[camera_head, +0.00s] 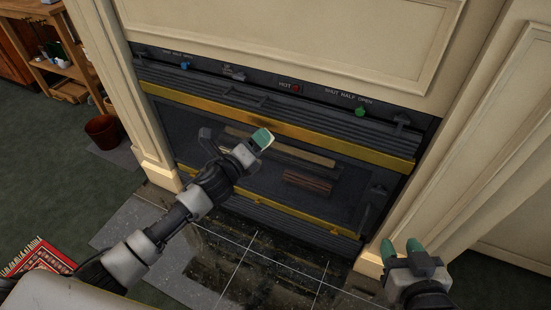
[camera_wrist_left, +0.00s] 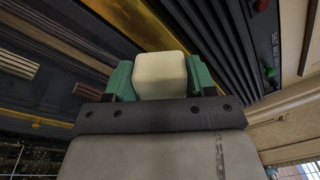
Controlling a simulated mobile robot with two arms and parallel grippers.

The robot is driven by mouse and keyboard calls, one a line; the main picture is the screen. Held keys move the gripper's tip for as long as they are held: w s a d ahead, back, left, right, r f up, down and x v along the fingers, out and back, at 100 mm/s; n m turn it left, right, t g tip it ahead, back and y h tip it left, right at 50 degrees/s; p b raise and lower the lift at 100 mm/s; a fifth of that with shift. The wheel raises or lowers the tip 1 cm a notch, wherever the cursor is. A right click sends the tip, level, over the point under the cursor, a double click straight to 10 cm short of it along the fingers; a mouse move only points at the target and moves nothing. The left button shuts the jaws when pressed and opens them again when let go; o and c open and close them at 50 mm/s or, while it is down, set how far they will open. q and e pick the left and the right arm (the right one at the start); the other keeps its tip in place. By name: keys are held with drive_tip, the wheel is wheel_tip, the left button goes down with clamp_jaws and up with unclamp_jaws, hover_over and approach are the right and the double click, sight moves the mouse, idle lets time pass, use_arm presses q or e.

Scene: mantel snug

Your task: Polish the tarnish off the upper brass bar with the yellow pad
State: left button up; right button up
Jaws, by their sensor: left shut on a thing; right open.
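The upper brass bar (camera_head: 350,148) runs across the front of the dark fireplace insert, with a darker, dull stretch near its middle. It also shows in the left wrist view (camera_wrist_left: 168,27), behind the pad. My left gripper (camera_head: 263,138) is shut on the pad (camera_wrist_left: 160,75), a pale cream-yellow block between its green fingertips. The pad is just below the bar's middle in the head view; I cannot tell whether it touches. My right gripper (camera_head: 403,248) is open and empty, low at the right by the fireplace's pale surround.
A lower brass bar (camera_head: 290,212) crosses the insert below. Above the upper bar are dark louvres and a control strip with a green knob (camera_head: 360,112) and a blue knob (camera_head: 185,66). A brown bin (camera_head: 103,131) and wooden shelf (camera_head: 62,70) stand left. Dark hearth tiles lie in front.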

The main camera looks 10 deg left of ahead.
sight(275, 138)
use_arm(q)
drive_tip(key=shift+x, duration=0.85)
use_arm(e)
drive_tip(key=shift+w+r, duration=0.15)
drive_tip(key=shift+r, duration=0.1)
use_arm(q)
drive_tip(key=shift+w+d, duration=0.2)
drive_tip(key=shift+w, duration=0.05)
use_arm(e)
drive_tip(key=shift+t, duration=0.3)
use_arm(q)
drive_tip(key=shift+w, duration=0.2)
use_arm(e)
drive_tip(key=shift+w+a+r, duration=0.1)
drive_tip(key=shift+a+r, duration=0.05)
use_arm(q)
drive_tip(key=shift+w+d, duration=0.2)
drive_tip(key=shift+w, duration=0.15)
use_arm(e)
drive_tip(key=shift+r+t, duration=0.2)
drive_tip(key=shift+t, duration=0.1)
use_arm(q)
drive_tip(key=shift+w, duration=0.1)
use_arm(e)
drive_tip(key=shift+w+r, duration=0.1)
